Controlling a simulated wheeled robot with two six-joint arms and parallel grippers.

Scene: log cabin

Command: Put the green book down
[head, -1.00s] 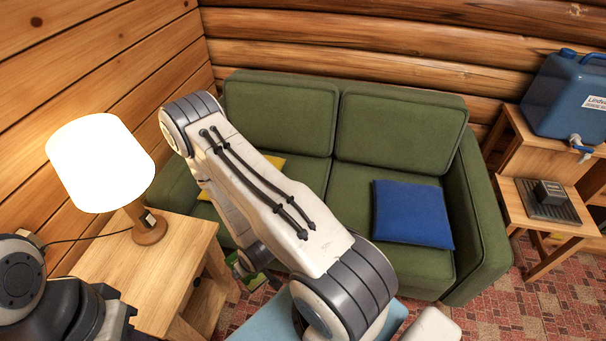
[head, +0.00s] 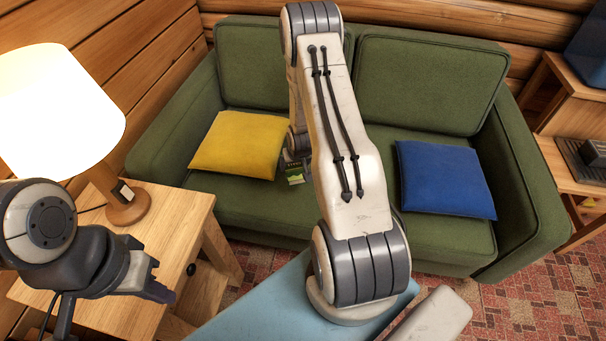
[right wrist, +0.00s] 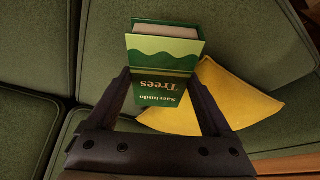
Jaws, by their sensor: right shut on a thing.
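The green book (right wrist: 167,52), titled "Trees" with pale hill shapes on its cover, is between the two fingers of my right gripper (right wrist: 163,95), which is shut on it. In the head view a small part of the book (head: 295,176) shows beside my right arm, over the green sofa (head: 432,90); the arm hides the rest. I cannot tell whether the book touches the seat. My left gripper (head: 148,284) is at the lower left, over the wooden side table (head: 180,215); its fingers do not show clearly enough to tell open from shut.
A yellow cushion (head: 240,144) lies on the sofa's left seat, close to the book. A blue cushion (head: 446,179) lies on the right seat. A lit lamp (head: 126,203) stands on the side table. Some seat between the cushions is bare.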

